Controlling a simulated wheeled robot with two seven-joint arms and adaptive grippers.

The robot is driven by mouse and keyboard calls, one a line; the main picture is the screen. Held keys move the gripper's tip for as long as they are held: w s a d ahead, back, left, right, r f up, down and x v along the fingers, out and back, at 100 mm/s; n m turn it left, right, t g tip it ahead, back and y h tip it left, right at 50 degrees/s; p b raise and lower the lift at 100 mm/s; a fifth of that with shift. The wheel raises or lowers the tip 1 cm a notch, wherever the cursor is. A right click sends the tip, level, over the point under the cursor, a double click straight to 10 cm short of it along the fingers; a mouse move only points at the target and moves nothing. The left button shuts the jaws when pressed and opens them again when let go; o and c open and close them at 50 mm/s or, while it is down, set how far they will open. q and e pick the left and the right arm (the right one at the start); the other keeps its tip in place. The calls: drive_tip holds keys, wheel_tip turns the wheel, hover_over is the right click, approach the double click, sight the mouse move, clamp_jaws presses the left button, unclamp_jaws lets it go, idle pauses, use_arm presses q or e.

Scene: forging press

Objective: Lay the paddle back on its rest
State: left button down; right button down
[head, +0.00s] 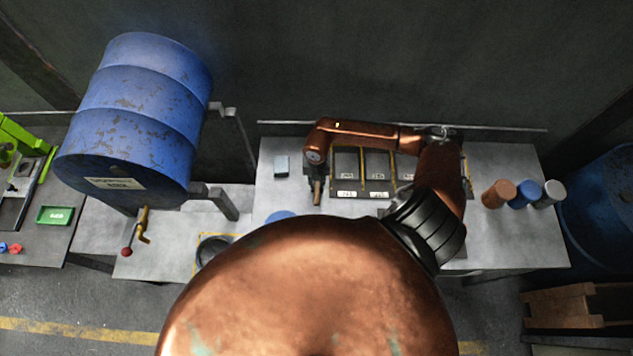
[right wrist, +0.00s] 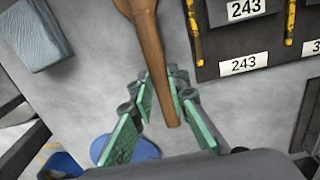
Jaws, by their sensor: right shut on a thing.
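The paddle's brown wooden handle (right wrist: 150,45) runs down from the top edge of the right wrist view, between the green finger pads of my right gripper (right wrist: 168,105). The gripper is shut on it. The handle widens toward the top edge, and the rest of the paddle is cut off there. In the head view my right gripper (head: 317,185) is small, over the left part of the grey table, just left of the dark rack. I cannot make out the paddle's rest in either view. My left gripper is not in view.
The dark rack (right wrist: 248,88) has number labels and yellow dividers. A grey-blue block (head: 281,166) lies left of it on the table (head: 268,190). Several cans (head: 524,194) stand at the right.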

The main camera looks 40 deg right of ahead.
drive_tip(key=shift+f, duration=0.25)
drive_tip(key=c, duration=1.8)
unclamp_jaws()
drive_tip(key=shift+o, duration=0.2)
wheel_tip(320, 180, up, 12)
drive_tip(key=shift+a, duration=0.1)
